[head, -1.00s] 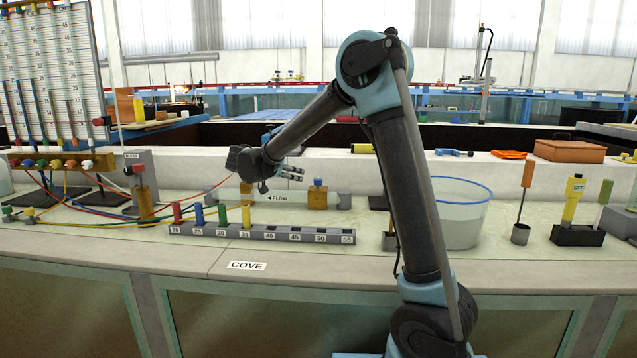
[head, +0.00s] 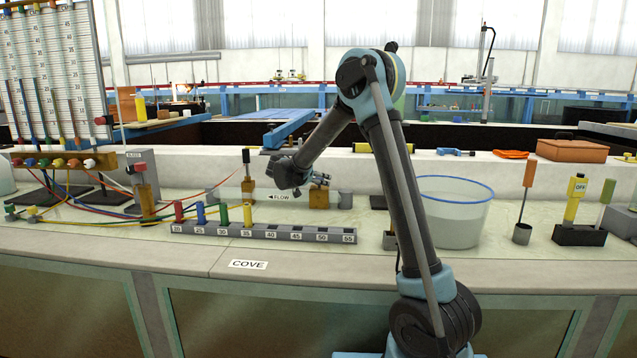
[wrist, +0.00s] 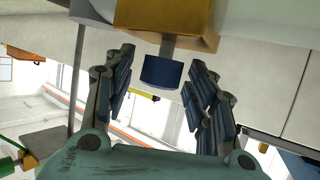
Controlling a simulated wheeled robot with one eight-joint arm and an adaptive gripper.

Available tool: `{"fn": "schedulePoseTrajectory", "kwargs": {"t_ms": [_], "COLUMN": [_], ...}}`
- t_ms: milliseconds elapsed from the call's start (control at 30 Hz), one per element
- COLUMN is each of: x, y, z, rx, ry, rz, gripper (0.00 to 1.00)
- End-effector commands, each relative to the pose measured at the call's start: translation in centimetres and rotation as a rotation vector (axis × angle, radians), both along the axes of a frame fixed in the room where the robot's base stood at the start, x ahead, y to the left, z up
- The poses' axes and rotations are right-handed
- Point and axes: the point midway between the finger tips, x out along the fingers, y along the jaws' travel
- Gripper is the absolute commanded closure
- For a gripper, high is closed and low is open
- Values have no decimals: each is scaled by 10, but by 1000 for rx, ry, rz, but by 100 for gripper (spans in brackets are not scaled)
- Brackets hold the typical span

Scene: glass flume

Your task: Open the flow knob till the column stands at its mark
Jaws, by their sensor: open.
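A blue knob (wrist: 161,72) on a short grey stem stands out from a brass block (wrist: 166,20) in the wrist view. My gripper (wrist: 160,58) is open, with one finger on each side of the knob and a gap showing on both sides.
A numbered grey rack (head: 265,233) with several coloured pegs lies in front of the FLOW label. A clear bucket (head: 452,215) stands to the right. A black-topped brass post (head: 247,180) stands left of my gripper. Coloured tubes (head: 90,205) run across the left bench.

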Motion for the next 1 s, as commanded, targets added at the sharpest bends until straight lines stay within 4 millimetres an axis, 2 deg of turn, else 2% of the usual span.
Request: {"fn": "schedulePoseTrajectory", "kwargs": {"t_ms": [333,367,500,567,633,667,1000], "x": [3,3,3,3,3,2,2], "y": [-2,-2,-2,-2,-2,6,1], "z": [-2,-2,-2,-2,-2,-2,-1], "rx": [0,0,0,0,0,0,2], "ry": [0,0,0,0,0,0,-1], "rz": [0,0,0,0,0,4,68], "gripper": [49,51,83,93,93,93,94]}}
